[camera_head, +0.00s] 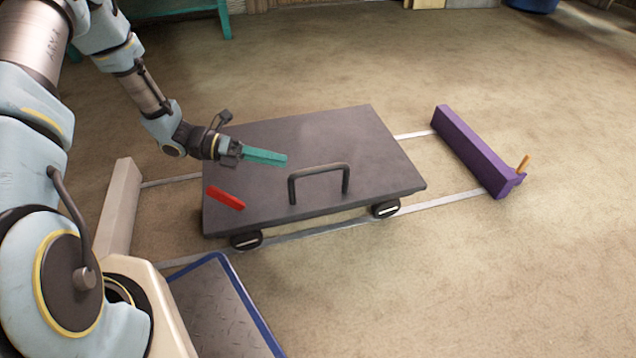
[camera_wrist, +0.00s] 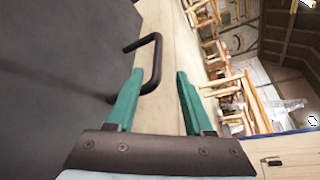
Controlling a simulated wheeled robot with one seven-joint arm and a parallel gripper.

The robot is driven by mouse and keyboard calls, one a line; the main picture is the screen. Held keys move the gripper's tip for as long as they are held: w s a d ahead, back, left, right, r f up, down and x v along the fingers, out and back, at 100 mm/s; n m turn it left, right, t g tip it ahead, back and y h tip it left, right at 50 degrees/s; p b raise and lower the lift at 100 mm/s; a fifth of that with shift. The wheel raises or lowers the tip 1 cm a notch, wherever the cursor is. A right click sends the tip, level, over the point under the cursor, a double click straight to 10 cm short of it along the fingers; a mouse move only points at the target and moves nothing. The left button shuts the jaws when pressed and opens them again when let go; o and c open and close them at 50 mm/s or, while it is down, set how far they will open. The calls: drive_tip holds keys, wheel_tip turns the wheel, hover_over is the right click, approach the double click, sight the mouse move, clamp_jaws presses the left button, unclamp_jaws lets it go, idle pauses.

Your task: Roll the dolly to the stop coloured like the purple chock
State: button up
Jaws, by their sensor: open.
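The dolly (camera_head: 320,140) is a dark grey flat deck on small wheels, standing on two pale rails. Its black bar handle (camera_head: 318,172) rises near the front edge; the handle also shows in the wrist view (camera_wrist: 157,60). My gripper (camera_head: 286,159) is open, its teal fingers above the deck and pointing right, near the handle. In the wrist view my gripper (camera_wrist: 160,76) shows the handle beyond its fingertips, not clasped. A purple stop (camera_head: 470,148) crosses the rails' right end. A beige stop (camera_head: 120,212) is at the left end. No separate purple chock is visible.
A red bar (camera_head: 226,198) lies at the dolly's front left corner. An orange peg (camera_head: 523,164) stands at the purple stop's near end. A blue-edged tread plate (camera_head: 222,312) is at the front. The rails (camera_head: 440,201) between dolly and purple stop look clear.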

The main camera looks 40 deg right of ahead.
sight(320, 167)
drive_tip(key=b+x, duration=0.1)
drive_tip(key=x, duration=0.2)
drive_tip(key=b+x, duration=0.2)
drive_tip(key=x, duration=0.1)
drive_tip(key=b+x, duration=0.1)
drive_tip(key=x, duration=0.3)
drive_tip(key=shift+d+f, duration=0.15)
drive_tip(key=shift+f, duration=0.15)
drive_tip(key=shift+s+d+b, duration=0.25)
drive_tip(key=shift+d+b, duration=0.05)
clamp_jaws()
idle(0.8)
